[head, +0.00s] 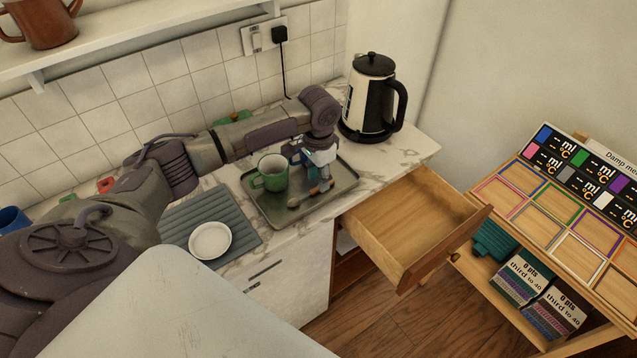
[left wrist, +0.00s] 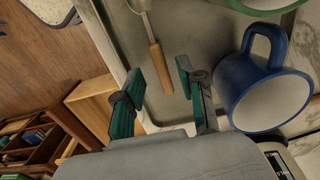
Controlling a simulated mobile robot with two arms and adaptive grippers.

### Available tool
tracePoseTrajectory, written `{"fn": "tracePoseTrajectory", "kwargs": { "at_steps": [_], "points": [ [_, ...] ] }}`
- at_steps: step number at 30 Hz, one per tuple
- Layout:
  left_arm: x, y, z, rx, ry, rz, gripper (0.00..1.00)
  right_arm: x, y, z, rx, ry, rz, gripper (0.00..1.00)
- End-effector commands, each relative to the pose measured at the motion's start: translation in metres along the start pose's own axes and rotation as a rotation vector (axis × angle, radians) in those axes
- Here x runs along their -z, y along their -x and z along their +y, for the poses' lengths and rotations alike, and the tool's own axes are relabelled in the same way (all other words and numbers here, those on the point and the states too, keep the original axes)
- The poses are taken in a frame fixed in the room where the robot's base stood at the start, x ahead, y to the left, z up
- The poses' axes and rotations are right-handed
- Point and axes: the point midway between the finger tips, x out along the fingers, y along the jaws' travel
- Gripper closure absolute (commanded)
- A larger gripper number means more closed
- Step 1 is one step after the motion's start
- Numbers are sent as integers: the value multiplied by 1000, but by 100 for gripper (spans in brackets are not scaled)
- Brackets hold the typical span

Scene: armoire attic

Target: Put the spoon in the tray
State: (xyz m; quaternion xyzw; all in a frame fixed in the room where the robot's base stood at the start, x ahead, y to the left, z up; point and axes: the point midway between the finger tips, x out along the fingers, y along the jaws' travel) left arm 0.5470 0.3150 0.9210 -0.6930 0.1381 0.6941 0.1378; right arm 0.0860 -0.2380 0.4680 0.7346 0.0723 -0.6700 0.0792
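The spoon (head: 294,201) has a metal bowl and a wooden handle, and appears to lie in the grey tray (head: 262,210) on the counter, near its front edge. In the left wrist view the spoon's handle (left wrist: 157,62) shows between the fingertips of my left gripper (left wrist: 160,76), which is open. In the head view the left gripper (head: 321,181) points down over the tray and partly covers the spoon's handle. A green mug (head: 271,175) stands in the tray, and a blue mug (left wrist: 262,95) is close beside the gripper. My right gripper is not in view.
A kettle (head: 371,98) stands behind the tray to the right. A white bowl (head: 210,240) sits on a ribbed grey mat (head: 181,222) at the left. An empty drawer (head: 418,222) is pulled open right of the tray. A tiled wall closes the counter's back.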

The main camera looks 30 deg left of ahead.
Motion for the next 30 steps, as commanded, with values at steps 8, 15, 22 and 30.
{"fn": "tracePoseTrajectory", "kwargs": {
  "at_steps": [8, 15, 22, 30],
  "points": [
    [2, 60, -1, 2, 0, 6, 60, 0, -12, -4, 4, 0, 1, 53],
    [1, 91, 0, 1, -1, 2, 60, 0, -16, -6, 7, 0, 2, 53],
    [0, 97, 0, 0, 0, 0, 60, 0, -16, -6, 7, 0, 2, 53],
    [0, 97, 0, 0, 0, 0, 60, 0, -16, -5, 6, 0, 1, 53]
  ]
}}
